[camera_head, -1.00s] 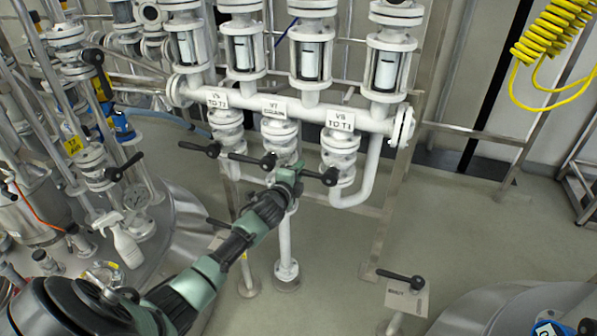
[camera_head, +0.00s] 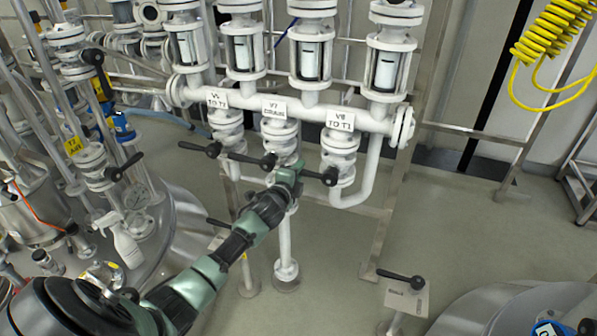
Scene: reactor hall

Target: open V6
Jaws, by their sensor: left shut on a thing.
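Three white valves hang side by side under a white manifold pipe. The right valve (camera_head: 340,140) has a tag (camera_head: 340,119) that reads "TO T1"; its number is small and looks like V6 or V8. Its black lever (camera_head: 329,176) points left. My left gripper (camera_head: 288,177) is shut at the left end of this lever, which it partly hides. The middle valve (camera_head: 280,135) is tagged V7 DRAIN, and its lever (camera_head: 250,159) points left, close behind my gripper. The left valve (camera_head: 227,127) is tagged "TO T2", with its number unclear; its lever (camera_head: 208,150) also points left. My right gripper is out of view.
Sight glasses (camera_head: 312,57) stand above the manifold. Another lever on a post (camera_head: 400,279) is at lower right. Pipes, a spray bottle (camera_head: 124,240) and a steel vessel crowd the left. A yellow coiled hose (camera_head: 548,33) hangs at upper right. The floor at right centre is clear.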

